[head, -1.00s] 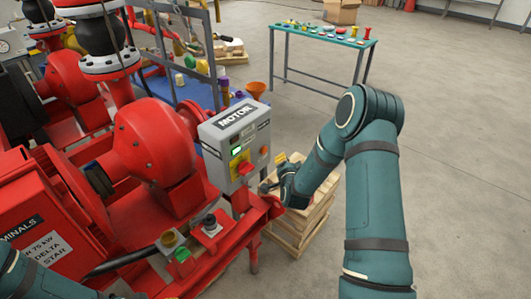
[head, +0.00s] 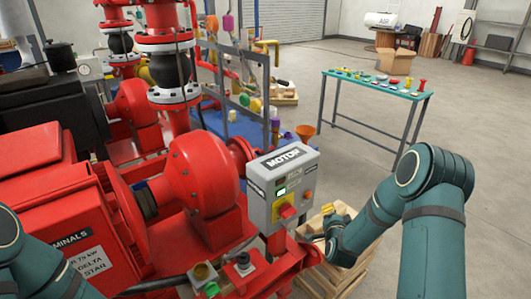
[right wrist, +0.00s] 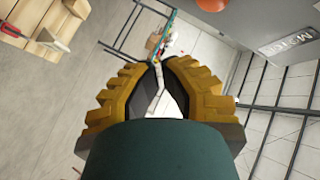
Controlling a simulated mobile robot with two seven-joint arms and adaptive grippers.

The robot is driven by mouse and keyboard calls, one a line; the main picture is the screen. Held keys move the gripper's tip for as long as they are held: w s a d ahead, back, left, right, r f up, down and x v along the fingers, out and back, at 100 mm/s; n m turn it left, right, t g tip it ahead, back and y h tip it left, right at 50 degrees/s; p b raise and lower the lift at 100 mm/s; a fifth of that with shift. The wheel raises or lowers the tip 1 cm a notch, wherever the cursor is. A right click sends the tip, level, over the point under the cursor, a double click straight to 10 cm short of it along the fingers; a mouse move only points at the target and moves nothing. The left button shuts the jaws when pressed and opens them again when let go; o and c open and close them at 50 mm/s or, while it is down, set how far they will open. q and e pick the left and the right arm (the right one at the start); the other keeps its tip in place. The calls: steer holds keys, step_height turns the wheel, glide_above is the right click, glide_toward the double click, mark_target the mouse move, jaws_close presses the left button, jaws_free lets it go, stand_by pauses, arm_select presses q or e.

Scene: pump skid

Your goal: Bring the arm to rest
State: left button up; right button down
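My right arm (head: 437,210) comes in from the lower right and bends at the elbow. Its gripper (head: 322,238) is just right of the grey motor box and looks apart from it. In the right wrist view the two yellow-and-black fingers of the right gripper (right wrist: 158,64) stand a little apart at the tips, with nothing between them. The motor box (head: 283,190) has a red knob on a yellow plate (head: 287,210) and a lit green window. Part of my left arm (head: 30,262) shows at the lower left; its gripper is out of view.
The red pump and motor (head: 205,175) fill the left. A wooden pallet stack (head: 345,285) stands under the right gripper. A green table (head: 375,84) with small parts stands behind it. A small post with a black button (head: 243,262) is nearby. The floor at right is clear.

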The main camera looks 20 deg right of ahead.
steer(key=s+a+f+n+g+y, duration=0.3)
steer(key=s+a+f+n, duration=0.15)
steer(key=a, duration=0.45)
steer(key=s+a+f+n+g+y, duration=0.3)
steer(key=s+a+f+y, duration=0.15)
steer(key=a, duration=0.45)
steer(key=s+a+f+n+g+y, duration=0.1)
steer(key=s+a+f+n+g, duration=0.1)
steer(key=s+a, duration=0.3)
steer(key=s+a+f+n+g+y, duration=0.1)
steer(key=s+a+n+g, duration=0.3)
steer(key=s, duration=0.6)
steer(key=shift+s+a+f+n, duration=0.25)
steer(key=shift+a+f+n, duration=0.1)
steer(key=shift+a, duration=0.75)
